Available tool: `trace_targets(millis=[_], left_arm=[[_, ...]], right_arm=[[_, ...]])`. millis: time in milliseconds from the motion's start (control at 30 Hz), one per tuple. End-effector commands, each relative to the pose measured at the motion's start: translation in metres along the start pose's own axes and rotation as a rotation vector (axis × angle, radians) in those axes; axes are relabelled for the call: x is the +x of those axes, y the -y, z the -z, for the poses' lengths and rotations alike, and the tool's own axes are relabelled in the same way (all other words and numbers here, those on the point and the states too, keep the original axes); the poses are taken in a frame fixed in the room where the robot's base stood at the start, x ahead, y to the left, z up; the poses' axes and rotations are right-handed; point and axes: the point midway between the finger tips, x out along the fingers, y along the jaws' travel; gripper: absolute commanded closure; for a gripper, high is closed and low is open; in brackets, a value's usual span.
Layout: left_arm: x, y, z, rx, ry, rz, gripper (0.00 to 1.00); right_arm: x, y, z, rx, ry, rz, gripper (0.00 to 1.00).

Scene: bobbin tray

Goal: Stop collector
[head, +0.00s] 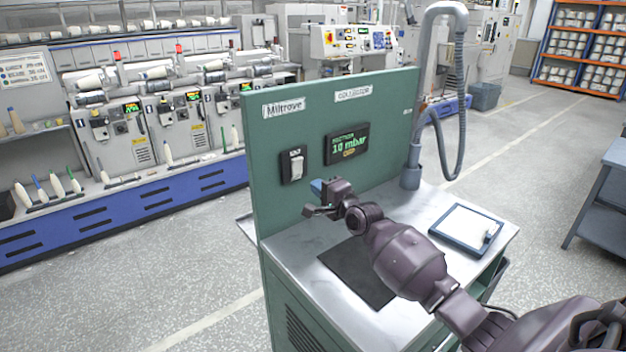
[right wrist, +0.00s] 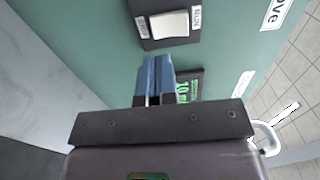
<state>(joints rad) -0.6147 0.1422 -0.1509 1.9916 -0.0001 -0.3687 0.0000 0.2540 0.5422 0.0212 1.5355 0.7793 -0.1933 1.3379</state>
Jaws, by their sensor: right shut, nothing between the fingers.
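The collector is a green cabinet with an upright back panel (head: 385,110) and a metal worktop. A white rocker switch (head: 295,167) in a dark frame sits on the panel. A dark display (head: 347,143) to its right reads about 10 mbar in green. My right gripper (head: 318,187) is in front of the panel, a little below and right of the switch. In the right wrist view its blue fingers (right wrist: 155,75) are shut and empty, pointing towards the panel. The switch (right wrist: 170,23) shows there just beyond the fingertips, apart from them. My left gripper is out of view.
On the worktop lie a dark mat (head: 350,270) and a blue-rimmed tray (head: 440,238) with a white item on it. A grey hose (head: 462,100) rises at the panel's right end. Winding machines with bobbins (head: 150,110) stand at left. The floor between is clear.

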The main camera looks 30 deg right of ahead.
Motion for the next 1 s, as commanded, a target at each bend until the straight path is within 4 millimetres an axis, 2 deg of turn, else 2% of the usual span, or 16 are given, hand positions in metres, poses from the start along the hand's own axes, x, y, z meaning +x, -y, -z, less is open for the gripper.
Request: trace_targets(millis=[33, 200, 400, 600, 1000], left_arm=[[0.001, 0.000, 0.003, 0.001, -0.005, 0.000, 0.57], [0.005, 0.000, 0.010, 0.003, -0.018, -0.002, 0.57], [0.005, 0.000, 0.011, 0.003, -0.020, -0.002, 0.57], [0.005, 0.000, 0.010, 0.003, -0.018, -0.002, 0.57], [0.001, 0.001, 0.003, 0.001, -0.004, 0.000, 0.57]], right_arm=[[-0.010, -0.001, 0.000, 0.001, -0.001, -0.001, 1.00], [-0.037, -0.002, 0.001, 0.001, -0.001, 0.000, 1.00], [-0.057, -0.003, 0.001, 0.001, -0.001, -0.001, 1.00], [-0.064, -0.002, 0.001, 0.000, -0.001, 0.001, 1.00], [-0.064, -0.002, 0.000, 0.000, -0.001, 0.000, 1.00]])
